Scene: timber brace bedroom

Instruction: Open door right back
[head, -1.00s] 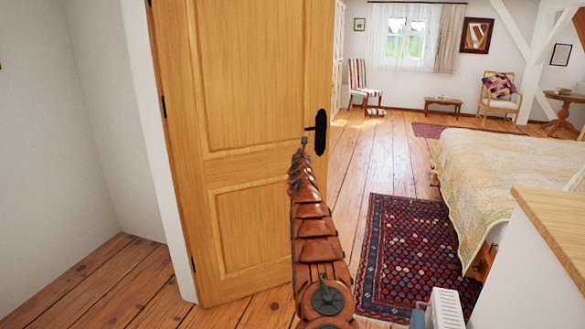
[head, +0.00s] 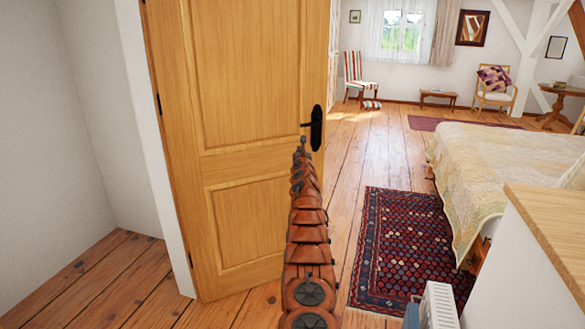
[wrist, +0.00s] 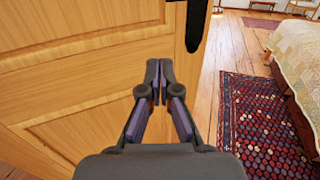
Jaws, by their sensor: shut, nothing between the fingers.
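The wooden panelled door (head: 243,120) fills the middle left of the head view, hinged on its left side at a white frame. Its free right edge stands out into the room, so it is at least partly open. A black handle (head: 315,127) on a dark plate sits near that edge; in the wrist view only the lower part of the plate (wrist: 196,25) shows. My gripper (wrist: 159,68) is shut and empty, with its fingertips in front of the door face, left of and below the plate. In the head view its tip (head: 302,142) appears just under the handle lever; contact cannot be told.
A patterned red rug (head: 402,245) lies right of the door, with a bed (head: 505,170) beyond it. A wood-topped white cabinet (head: 520,265) and a white radiator (head: 438,305) are close at the lower right. Bare floor (head: 375,150) runs along past the door's free edge.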

